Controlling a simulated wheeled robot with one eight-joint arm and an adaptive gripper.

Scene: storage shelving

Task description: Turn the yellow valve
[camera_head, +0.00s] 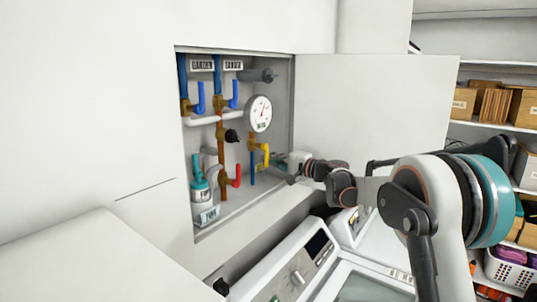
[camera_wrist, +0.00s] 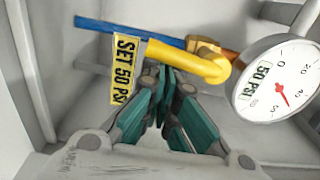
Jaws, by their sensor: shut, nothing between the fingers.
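The yellow valve handle (camera_head: 262,150) is on a pipe inside the wall cabinet, below and beside the round gauge (camera_head: 259,114). In the wrist view the yellow valve (camera_wrist: 190,62) lies just beyond the fingertips, with a brass body joined to blue and copper pipe. A "SET 50 PSI" tag (camera_wrist: 126,68) hangs beside it. My gripper (camera_wrist: 172,75) is shut with nothing between its teal-padded fingers. Its tips are close to the yellow handle; whether they touch it I cannot tell. In the head view my gripper (camera_head: 290,165) reaches into the cabinet from the right.
Blue handles (camera_head: 200,97), a red handle (camera_head: 237,176), a black knob (camera_head: 232,136) and a teal bottle (camera_head: 200,182) share the cabinet. The open cabinet door (camera_head: 375,100) stands behind my arm. Washing machines (camera_head: 300,265) stand below. Shelves with boxes (camera_head: 495,105) are at right.

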